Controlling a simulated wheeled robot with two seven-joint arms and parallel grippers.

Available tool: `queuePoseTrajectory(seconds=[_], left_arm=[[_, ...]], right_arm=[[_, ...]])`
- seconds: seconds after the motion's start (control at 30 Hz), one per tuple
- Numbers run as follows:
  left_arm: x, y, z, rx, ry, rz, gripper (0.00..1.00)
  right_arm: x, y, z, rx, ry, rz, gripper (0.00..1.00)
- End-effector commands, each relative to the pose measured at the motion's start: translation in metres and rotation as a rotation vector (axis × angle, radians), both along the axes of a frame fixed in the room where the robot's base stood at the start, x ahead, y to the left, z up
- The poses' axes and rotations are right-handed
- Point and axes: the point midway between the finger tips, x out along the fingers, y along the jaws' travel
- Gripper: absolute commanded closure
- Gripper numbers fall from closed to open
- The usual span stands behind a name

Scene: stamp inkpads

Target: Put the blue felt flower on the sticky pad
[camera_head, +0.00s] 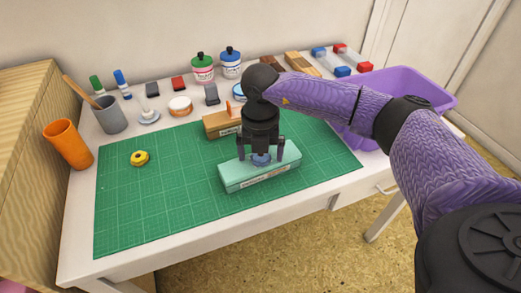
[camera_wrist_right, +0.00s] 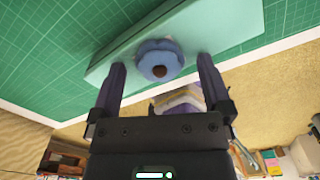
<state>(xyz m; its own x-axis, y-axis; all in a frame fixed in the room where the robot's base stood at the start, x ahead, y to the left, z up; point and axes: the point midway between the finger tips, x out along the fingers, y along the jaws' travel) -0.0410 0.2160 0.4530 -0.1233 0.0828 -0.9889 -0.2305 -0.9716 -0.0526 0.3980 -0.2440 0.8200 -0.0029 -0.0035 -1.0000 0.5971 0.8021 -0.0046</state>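The blue felt flower (camera_head: 261,159) lies on top of the teal box-shaped pad (camera_head: 240,181), which has a pale label on its front and sits on the green mat. In the right wrist view the flower (camera_wrist_right: 172,60) shows scalloped edges and a dark centre, against the teal pad (camera_wrist_right: 222,30). My right gripper (camera_head: 261,155) points straight down over the pad. Its fingers are spread on either side of the flower, with a gap on each side in the wrist view (camera_wrist_right: 161,60). My left gripper is not in view.
A wooden block (camera_head: 215,126) with a label stands just behind the pad. A small yellow round piece (camera_head: 139,158) lies on the green mat (camera_head: 150,215). Cups, ink bottles and stamps line the table's back and left. A purple bin (camera_head: 425,85) stands at the right.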

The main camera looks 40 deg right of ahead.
Motion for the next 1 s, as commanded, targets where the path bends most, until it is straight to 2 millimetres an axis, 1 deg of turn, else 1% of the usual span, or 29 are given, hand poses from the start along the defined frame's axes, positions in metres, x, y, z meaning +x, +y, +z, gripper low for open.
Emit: queuePoseTrajectory(seconds=[0.2,0.27,0.37,0.5,0.6,0.7,0.83,1.0], left_arm=[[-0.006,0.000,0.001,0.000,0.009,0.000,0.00],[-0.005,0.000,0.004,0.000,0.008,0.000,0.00],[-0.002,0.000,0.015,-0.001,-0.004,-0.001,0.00],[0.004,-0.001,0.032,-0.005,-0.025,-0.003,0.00],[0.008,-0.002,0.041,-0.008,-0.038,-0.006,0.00],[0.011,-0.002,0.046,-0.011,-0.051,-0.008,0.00],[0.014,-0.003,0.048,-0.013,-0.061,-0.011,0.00],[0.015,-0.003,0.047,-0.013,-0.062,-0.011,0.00]], right_arm=[[0.000,0.000,0.001,0.000,0.000,0.000,0.01],[0.000,0.000,0.006,0.000,-0.003,0.000,0.01],[0.000,0.000,0.030,0.001,-0.005,0.000,0.01],[0.001,0.000,0.073,0.000,-0.008,0.000,0.01],[0.001,0.000,0.098,0.001,-0.006,0.000,0.01],[0.001,0.000,0.115,0.000,-0.005,0.000,0.01],[0.000,0.001,0.124,0.000,-0.001,0.001,0.01],[0.000,0.001,0.123,0.000,0.000,0.001,0.01]])
